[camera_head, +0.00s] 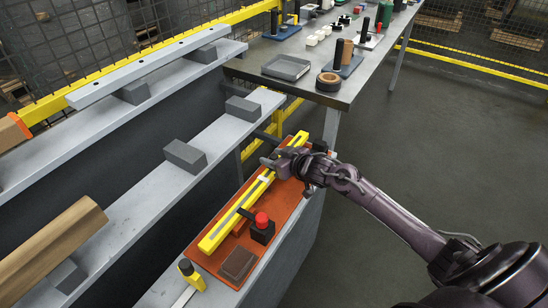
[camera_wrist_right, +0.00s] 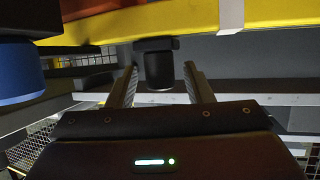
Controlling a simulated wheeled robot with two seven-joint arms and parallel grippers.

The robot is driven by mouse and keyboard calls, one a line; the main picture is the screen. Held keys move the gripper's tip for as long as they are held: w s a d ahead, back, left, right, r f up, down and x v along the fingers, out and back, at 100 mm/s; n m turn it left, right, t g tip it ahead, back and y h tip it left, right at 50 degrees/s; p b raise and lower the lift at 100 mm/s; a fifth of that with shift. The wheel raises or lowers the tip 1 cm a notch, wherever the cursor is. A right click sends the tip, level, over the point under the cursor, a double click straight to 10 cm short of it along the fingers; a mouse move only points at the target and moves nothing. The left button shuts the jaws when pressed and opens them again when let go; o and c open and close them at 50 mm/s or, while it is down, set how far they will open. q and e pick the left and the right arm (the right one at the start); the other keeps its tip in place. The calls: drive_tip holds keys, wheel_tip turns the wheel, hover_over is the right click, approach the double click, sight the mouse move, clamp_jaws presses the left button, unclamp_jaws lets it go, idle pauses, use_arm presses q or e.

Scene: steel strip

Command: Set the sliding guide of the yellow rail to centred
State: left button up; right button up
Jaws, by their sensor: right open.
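My right gripper (camera_head: 272,161) is over the far half of the rail, beyond the white mark. In the right wrist view my right gripper (camera_wrist_right: 160,70) is open, its fingers either side of a black knob (camera_wrist_right: 159,70) beside the yellow rail (camera_wrist_right: 130,22). The knob looks like the sliding guide's handle; contact cannot be told. The white mark (camera_wrist_right: 231,15) is to its right. The guide is mostly hidden in the head view.
A red-topped black block (camera_head: 262,229) stands beside the rail's near half, close to a brown block (camera_head: 238,263). A yellow-black tool (camera_head: 190,272) lies at the near end. A steel table (camera_head: 340,98) stands beyond. A blue cylinder (camera_wrist_right: 20,72) is left in the wrist view.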

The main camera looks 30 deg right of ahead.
sight(263, 179)
clamp_jaws()
idle(0.3)
drive_tip(key=shift+a, duration=0.15)
drive_tip(key=s+a+p, duration=0.1)
drive_tip(key=a+p, duration=0.1)
drive_tip(key=a, duration=0.1)
drive_tip(key=s+a+p, duration=0.1)
drive_tip(key=shift+s+a+r+p, duration=0.15)
drive_tip(key=shift+s+a+p, duration=0.2)
drive_tip(key=shift+p, duration=0.05)
drive_tip(key=shift+s+a, duration=0.1)
drive_tip(key=shift+a, duration=0.1)
